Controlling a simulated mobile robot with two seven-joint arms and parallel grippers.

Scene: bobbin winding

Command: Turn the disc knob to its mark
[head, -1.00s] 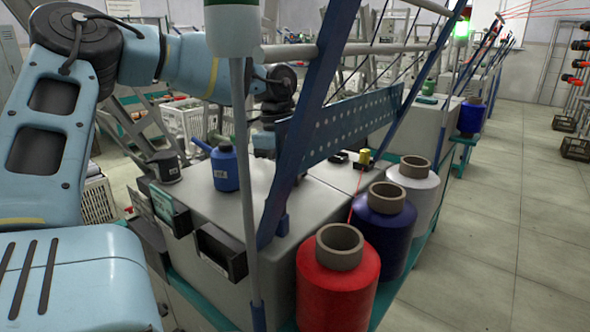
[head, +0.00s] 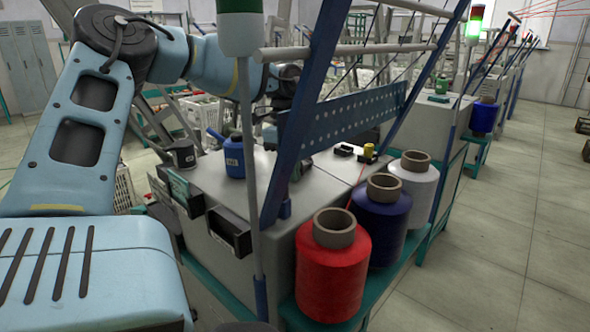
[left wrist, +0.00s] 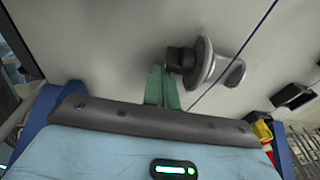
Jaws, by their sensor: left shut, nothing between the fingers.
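The disc knob (left wrist: 203,62) shows in the left wrist view as a grey disc on a short shaft, with a dark block on its left side and a rounded end on its right. My left gripper (left wrist: 160,72) has its green fingers shut and empty. The fingertips are just left of the dark block; whether they touch it I cannot tell. No mark on the knob can be made out. In the head view my left arm reaches behind the blue perforated plate, and its gripper and the knob are mostly hidden. My right gripper is not in view.
A blue perforated plate (head: 350,117) and slanted blue bars stand before the work area. A blue oil can (head: 234,157) stands on the grey machine top (head: 230,190). Red (head: 330,280), dark blue (head: 381,222) and white (head: 416,185) thread cones stand along the right side.

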